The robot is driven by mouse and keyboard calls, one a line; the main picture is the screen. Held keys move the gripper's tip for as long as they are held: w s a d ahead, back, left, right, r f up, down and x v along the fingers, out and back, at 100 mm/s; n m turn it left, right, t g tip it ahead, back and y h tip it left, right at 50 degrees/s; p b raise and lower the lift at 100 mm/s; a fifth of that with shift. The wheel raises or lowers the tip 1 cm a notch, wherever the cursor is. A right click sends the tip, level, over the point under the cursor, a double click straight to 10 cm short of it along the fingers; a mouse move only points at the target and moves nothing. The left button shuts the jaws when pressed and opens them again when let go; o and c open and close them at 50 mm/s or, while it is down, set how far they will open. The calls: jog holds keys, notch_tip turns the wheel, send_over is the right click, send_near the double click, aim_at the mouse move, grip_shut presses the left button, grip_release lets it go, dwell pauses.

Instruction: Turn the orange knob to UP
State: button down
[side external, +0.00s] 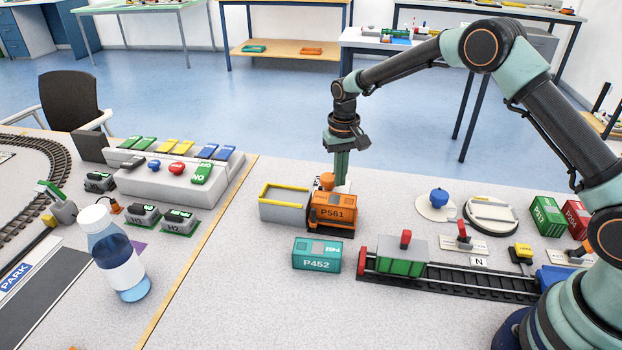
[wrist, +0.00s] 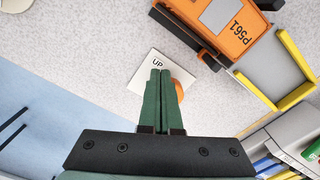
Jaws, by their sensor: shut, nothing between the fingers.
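The orange knob (wrist: 178,89) stands by a white plate marked UP (wrist: 146,64) in the wrist view, mostly hidden behind my fingers. In the side view the orange knob (side external: 327,179) shows just behind the orange P561 block, to the left of my fingers. My gripper (side external: 341,182) points straight down, shut and empty, close beside the knob. In the wrist view my gripper (wrist: 160,73) overlaps the knob and plate; I cannot tell whether it touches the knob. The knob's pointing direction is hidden.
The orange P561 block (side external: 332,214) and a grey yellow-rimmed bin (side external: 284,212) stand close in front of the knob. A teal P452 block (side external: 317,262) lies nearer the camera. A blue knob (side external: 439,197) and track (side external: 462,280) are to the right.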

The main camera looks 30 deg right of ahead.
aim_at(327, 176)
jog(key=shift+f, duration=0.2)
jog(key=shift+w, duration=0.35)
dwell(0.7)
jog(key=shift+a, duration=0.75)
jog(key=shift+w+a, duration=0.1)
jog(key=shift+a, duration=0.2)
jog(key=shift+w+a, duration=0.2)
jog(key=shift+w, duration=0.15)
jog(key=shift+a+r, duration=0.1)
